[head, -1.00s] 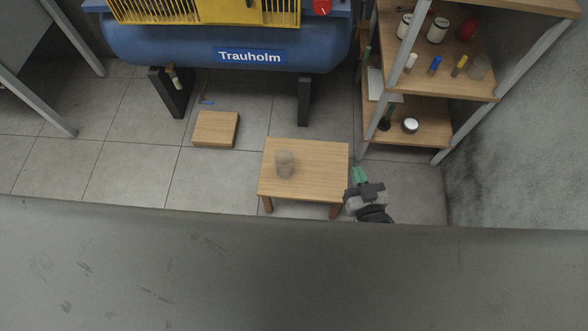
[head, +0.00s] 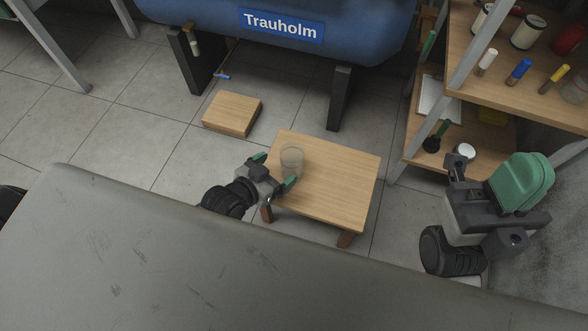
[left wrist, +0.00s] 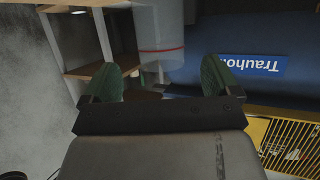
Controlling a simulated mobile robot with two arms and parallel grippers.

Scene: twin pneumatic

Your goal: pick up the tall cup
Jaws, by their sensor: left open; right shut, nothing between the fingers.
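The tall cup (head: 292,156) is a clear, greyish tumbler. It stands upright on the small wooden table (head: 335,190), near its left side. In the left wrist view the cup (left wrist: 159,32) looms large, with a red line around it, just ahead of the fingers and roughly centred between them. My left gripper (head: 277,169) is open, with green fingertips pointing at the cup. The fingers do not close on it; whether one touches it I cannot tell. My right gripper (head: 522,182) is shut and empty, high at the right, away from the cup.
A grey surface edge (head: 150,240) crosses the foreground. A low wooden block (head: 232,113) lies on the floor behind the table. A blue Trauholm tank (head: 330,25) on dark legs stands at the back. A shelf (head: 470,70) with small items stands at the right.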

